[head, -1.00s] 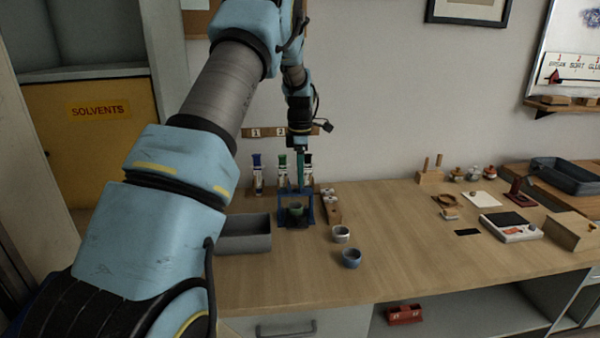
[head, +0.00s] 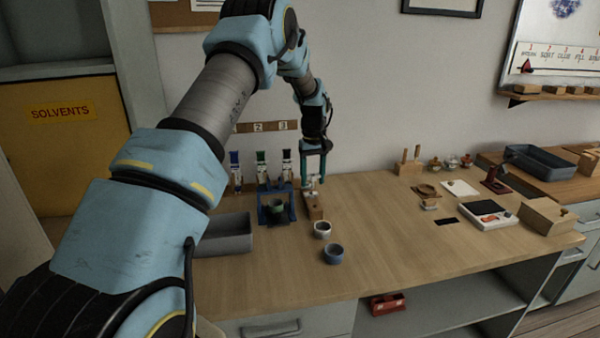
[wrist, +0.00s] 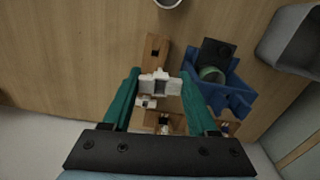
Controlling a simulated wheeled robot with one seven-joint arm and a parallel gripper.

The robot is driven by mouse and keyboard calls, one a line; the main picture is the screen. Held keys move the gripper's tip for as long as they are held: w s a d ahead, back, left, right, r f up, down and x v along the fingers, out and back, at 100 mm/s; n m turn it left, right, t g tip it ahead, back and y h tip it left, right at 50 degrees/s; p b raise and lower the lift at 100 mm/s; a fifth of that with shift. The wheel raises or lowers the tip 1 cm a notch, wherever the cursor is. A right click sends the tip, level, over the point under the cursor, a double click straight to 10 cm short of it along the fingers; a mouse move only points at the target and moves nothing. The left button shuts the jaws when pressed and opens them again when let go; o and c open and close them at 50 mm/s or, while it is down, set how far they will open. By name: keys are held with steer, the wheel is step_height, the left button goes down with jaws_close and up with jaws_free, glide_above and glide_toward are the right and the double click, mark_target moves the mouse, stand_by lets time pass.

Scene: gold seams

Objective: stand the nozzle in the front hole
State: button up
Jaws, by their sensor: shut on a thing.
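The nozzle (wrist: 160,84) is a small white piece held between the teal fingers of my gripper (wrist: 158,86). In the head view my gripper (head: 314,181) is over the back part of a narrow wooden block (head: 314,207). The block (wrist: 157,64) lies under the nozzle in the wrist view. Its dark front hole (wrist: 155,53) shows uncovered, a little to the front of the nozzle. Another small white piece (wrist: 146,102) is on the block's back part, beside my finger. Whether the held nozzle touches the block cannot be told.
A blue stand (head: 263,210) with a green cup (head: 277,206) is close on the left. Several capped tubes (head: 262,170) stand behind it. A grey bin (head: 225,238) is further left. Two small bowls (head: 322,229) (head: 333,254) are in front.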

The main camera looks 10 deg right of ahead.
steer(key=shift+s+d+f+m, duration=0.2)
steer(key=shift+d+m, duration=0.25)
steer(key=shift+m, duration=0.35)
steer(key=b, duration=0.3)
glide_above(315, 202)
steer(key=s, duration=0.2)
steer(key=shift+s+a+f, duration=0.1)
steer(key=shift+a+f, duration=0.1)
steer(key=shift+f, duration=0.95)
steer(key=shift+a+f, duration=0.15)
steer(key=shift+f, duration=0.95)
steer(key=shift+f+b, duration=1.05)
steer(key=shift+f, duration=1.45)
stand_by(0.5)
steer(key=o, duration=1.1)
steer(key=shift+c, duration=0.2)
steer(key=shift+r, duration=0.2)
